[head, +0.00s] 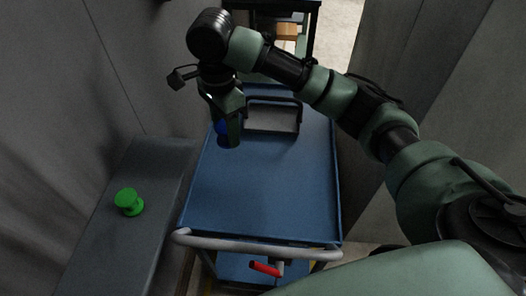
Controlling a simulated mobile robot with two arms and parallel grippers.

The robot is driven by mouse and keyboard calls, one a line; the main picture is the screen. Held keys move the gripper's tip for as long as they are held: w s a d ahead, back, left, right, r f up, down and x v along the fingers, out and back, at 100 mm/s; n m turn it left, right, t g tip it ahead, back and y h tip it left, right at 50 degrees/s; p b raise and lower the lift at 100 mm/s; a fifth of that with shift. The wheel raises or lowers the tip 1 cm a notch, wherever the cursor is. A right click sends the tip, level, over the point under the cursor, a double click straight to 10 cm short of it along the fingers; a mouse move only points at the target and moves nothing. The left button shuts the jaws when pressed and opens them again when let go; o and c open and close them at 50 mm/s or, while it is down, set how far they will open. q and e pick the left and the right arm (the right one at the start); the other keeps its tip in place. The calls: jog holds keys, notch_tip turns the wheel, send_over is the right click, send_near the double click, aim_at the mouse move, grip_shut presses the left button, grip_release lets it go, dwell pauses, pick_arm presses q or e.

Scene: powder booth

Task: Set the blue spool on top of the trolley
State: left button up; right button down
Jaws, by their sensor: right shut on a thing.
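The blue spool (222,127) is between the fingers of my right gripper (228,132), which is shut on it. The fingers hide part of the spool. The gripper points down over the left side of the blue trolley (270,190). I cannot tell whether the spool touches the trolley top or hangs above it. The trolley top is a flat blue deck with a grey push handle along its near edge. My left gripper does not show.
A green spool (129,201) stands on a grey bench (150,175) left of the trolley. A grey box-like thing with a dark handle (273,116) is at the trolley's far end. A red-handled thing (265,268) shows below the push handle. The deck's middle is clear.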

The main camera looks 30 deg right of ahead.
send_over(234, 185)
notch_tip(234, 185, down, 15)
jog(key=shift+f, duration=0.15)
notch_tip(234, 185, down, 4)
jog(key=shift+s+f, duration=0.1)
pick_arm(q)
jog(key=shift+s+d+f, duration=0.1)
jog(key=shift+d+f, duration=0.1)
pick_arm(e)
jog(key=shift+f, duration=0.15)
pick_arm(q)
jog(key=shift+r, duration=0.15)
pick_arm(e)
jog(key=shift+f, duration=0.1)
jog(key=c, duration=0.7)
grip_release()
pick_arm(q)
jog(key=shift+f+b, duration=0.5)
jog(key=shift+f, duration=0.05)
pick_arm(e)
notch_tip(234, 185, up, 12)
